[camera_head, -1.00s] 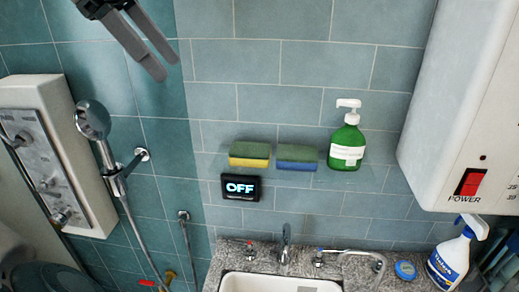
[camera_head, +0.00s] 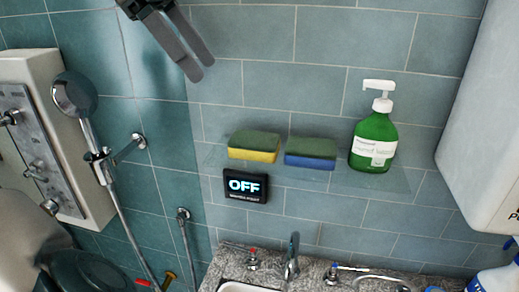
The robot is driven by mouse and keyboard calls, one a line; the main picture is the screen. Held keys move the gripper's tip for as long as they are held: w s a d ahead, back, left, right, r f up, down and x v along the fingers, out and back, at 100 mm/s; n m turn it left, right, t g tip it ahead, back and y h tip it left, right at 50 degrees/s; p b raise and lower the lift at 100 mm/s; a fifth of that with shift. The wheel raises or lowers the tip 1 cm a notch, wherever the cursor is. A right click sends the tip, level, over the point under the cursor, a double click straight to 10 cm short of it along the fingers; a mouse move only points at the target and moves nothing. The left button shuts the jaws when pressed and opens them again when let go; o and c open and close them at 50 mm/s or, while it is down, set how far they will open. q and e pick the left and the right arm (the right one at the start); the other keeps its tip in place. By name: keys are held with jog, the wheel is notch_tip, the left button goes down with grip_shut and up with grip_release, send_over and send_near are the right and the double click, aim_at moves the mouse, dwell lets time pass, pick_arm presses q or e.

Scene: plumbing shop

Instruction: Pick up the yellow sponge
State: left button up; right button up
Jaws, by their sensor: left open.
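The yellow sponge (camera_head: 252,155) has a dark green top and lies on a glass shelf on the tiled wall, near the middle of the head view. A blue sponge (camera_head: 310,160) with a green top lies just to its right, with a small gap between them. My left gripper (camera_head: 203,68) comes in from the top of the view. Its two dark fingers are apart and empty, above and to the left of the yellow sponge in the picture and clear of it. My right gripper is not in view.
A green soap pump bottle (camera_head: 374,140) stands right of the sponges on the glass shelf (camera_head: 395,188). A black OFF display (camera_head: 245,186) sits below the yellow sponge. A shower head (camera_head: 74,94) is at left, a white heater (camera_head: 490,130) at right, and a faucet (camera_head: 292,257) below.

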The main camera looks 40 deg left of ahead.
pick_arm(q)
jog(key=shift+s+r, duration=0.1)
jog(key=shift+s, duration=0.15)
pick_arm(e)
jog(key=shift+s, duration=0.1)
pick_arm(q)
jog(key=p, duration=0.3)
send_over(254, 139)
jog(key=s+a, duration=0.2)
jog(key=a, duration=0.1)
jog(key=f, duration=1)
jog(key=shift+s+d+f, duration=0.2)
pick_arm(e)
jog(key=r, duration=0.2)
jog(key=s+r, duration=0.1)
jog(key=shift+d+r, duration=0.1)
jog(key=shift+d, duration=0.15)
pick_arm(q)
jog(key=shift+w+d+f+p, duration=0.25)
jog(key=shift+f+p, duration=0.35)
jog(key=shift+p, duration=0.25)
jog(key=shift+p+x, duration=0.55)
jog(key=shift+x, duration=0.7)
jog(key=shift+w+d+f, duration=0.15)
jog(key=shift+w+f, duration=0.1)
jog(key=shift+f, duration=0.4)
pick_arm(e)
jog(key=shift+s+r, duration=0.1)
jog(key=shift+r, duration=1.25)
